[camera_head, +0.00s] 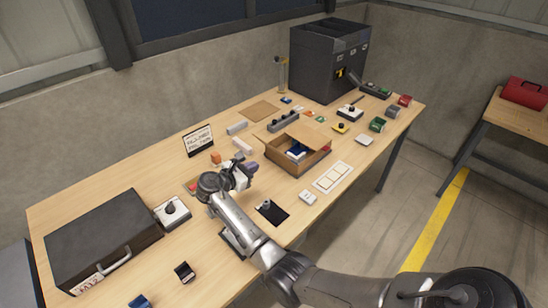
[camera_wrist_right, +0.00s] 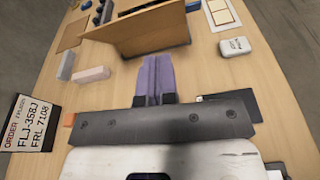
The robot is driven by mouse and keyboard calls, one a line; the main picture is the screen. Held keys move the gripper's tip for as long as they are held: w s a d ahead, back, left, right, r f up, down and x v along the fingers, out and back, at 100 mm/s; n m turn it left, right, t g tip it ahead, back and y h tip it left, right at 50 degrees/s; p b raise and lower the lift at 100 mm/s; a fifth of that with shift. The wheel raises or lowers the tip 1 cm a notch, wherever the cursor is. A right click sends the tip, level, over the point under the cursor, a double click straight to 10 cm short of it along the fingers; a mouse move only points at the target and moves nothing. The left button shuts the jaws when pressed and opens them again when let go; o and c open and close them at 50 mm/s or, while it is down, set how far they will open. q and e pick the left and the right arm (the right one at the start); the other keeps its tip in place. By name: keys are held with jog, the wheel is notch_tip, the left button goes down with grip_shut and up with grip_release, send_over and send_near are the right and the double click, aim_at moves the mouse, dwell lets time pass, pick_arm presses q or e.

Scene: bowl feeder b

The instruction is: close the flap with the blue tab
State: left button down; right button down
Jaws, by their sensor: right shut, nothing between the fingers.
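An open cardboard box (camera_head: 293,165) stands near the middle of the table, its flaps raised or spread outward. A blue and white thing (camera_head: 297,151) shows in its opening; I cannot tell whether the blue part is a tab on a flap. In the right wrist view, a brown cardboard panel of the box (camera_wrist_right: 150,32) stands just ahead of my gripper. My right gripper (camera_head: 249,168) is shut and empty, left of the box in the head view. Its purple fingers (camera_wrist_right: 156,62) point toward the panel and appear apart from it. My left gripper is not in view.
A large dark machine (camera_head: 322,65) stands behind. A black case (camera_head: 103,240) is at left.

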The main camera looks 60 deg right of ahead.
jog(key=s+d+f+n+b, duration=0.1)
jog(key=s+d, duration=0.1)
jog(key=d, duration=0.7)
jog(key=shift+d+f, duration=0.4)
